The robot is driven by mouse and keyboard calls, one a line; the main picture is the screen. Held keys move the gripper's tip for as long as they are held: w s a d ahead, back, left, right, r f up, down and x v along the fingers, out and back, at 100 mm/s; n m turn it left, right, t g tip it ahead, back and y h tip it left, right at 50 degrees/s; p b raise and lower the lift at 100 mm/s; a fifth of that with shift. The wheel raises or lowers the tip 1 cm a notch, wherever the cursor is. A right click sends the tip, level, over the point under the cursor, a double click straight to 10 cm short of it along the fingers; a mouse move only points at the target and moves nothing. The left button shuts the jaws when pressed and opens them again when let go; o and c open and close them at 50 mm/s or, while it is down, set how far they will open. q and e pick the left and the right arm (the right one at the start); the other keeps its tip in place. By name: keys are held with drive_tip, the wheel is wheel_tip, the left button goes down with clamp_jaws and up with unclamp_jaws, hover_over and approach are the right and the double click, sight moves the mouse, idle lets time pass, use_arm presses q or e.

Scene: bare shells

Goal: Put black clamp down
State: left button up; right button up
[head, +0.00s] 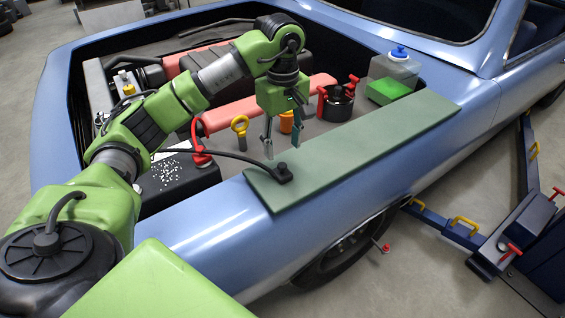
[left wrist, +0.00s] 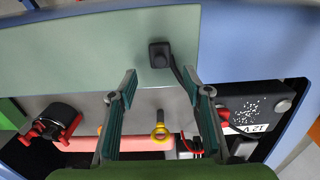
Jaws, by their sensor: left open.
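The black clamp (head: 284,172) lies on the green mat (head: 365,140) along the car's fender, near the mat's left end. Its black cable runs left toward the battery (head: 185,183). My left gripper (head: 282,146) is open and empty, just above and behind the clamp, pointing down. In the left wrist view the clamp (left wrist: 159,54) sits on the mat (left wrist: 95,45), just beyond the gap between the spread fingertips (left wrist: 160,76), apart from both. A red clamp (head: 201,154) is at the battery; it is partly hidden. My right gripper is not in view.
The engine bay holds a yellow dipstick ring (head: 240,124), an orange cap (head: 287,121), a black cap with red handles (head: 338,100) and a reservoir of green fluid (head: 390,82). The mat right of the clamp is clear. A blue lift arm (head: 445,226) stands beside the car.

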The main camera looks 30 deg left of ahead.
sight(282, 165)
use_arm(q)
wheel_tip(282, 165, up, 3)
drive_tip(key=shift+r, duration=0.2)
drive_tip(key=shift+s+f, duration=0.1)
idle(0.5)
